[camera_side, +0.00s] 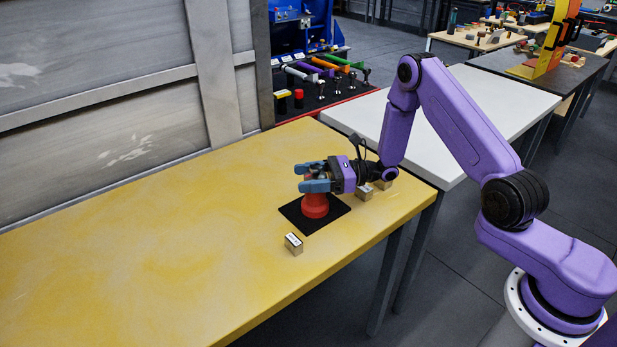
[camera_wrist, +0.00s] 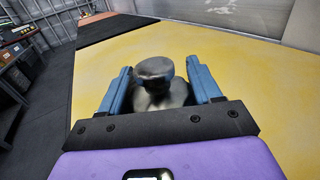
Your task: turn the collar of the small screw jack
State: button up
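The small screw jack (camera_side: 315,206) has a red, flared base and stands upright on a black square mat (camera_side: 300,221) on the yellow table. Its upper part is mostly hidden behind my fingers in the side view. In the wrist view a grey metal, round-topped part of the jack (camera_wrist: 154,70) stands between my blue fingers. My gripper (camera_side: 303,177) is level above the red base, with a finger on each side of the metal part. The fingers are apart, with a gap visible on both sides of the metal in the wrist view (camera_wrist: 163,84). The collar itself is not clearly distinguishable.
A small labelled block (camera_side: 293,244) sits in front of the mat. Two more blocks (camera_side: 364,193) (camera_side: 383,183) stand right of the mat, near my wrist. The left of the yellow table (camera_side: 130,260) is clear. A metal panel wall (camera_side: 100,80) rises behind it.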

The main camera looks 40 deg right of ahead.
jog(key=shift+m+t+h, duration=0.3)
jog(key=shift+t, duration=0.1)
jog(key=m+t+h, duration=0.1)
jog(key=t+h, duration=0.1)
jog(key=m+t+h, duration=0.1)
jog(key=m, duration=0.1)
jog(key=m+t+h, duration=0.2)
jog(key=shift+w+d+t+h, duration=0.15)
jog(key=shift+w+t+h, duration=0.1)
jog(key=shift+t+h, duration=0.05)
jog(key=shift+w+d+m+t+h, duration=0.15)
jog(key=shift+m+t+h, duration=0.4)
jog(key=shift+m+h, duration=0.55)
jog(key=shift+d+m+t+h, duration=0.2)
jog(key=shift+m+t+h, duration=0.45)
jog(key=shift+h, duration=1.05)
jog(key=o, duration=1)
jog(key=shift+c, duration=0.2)
jog(key=v, duration=1.7)
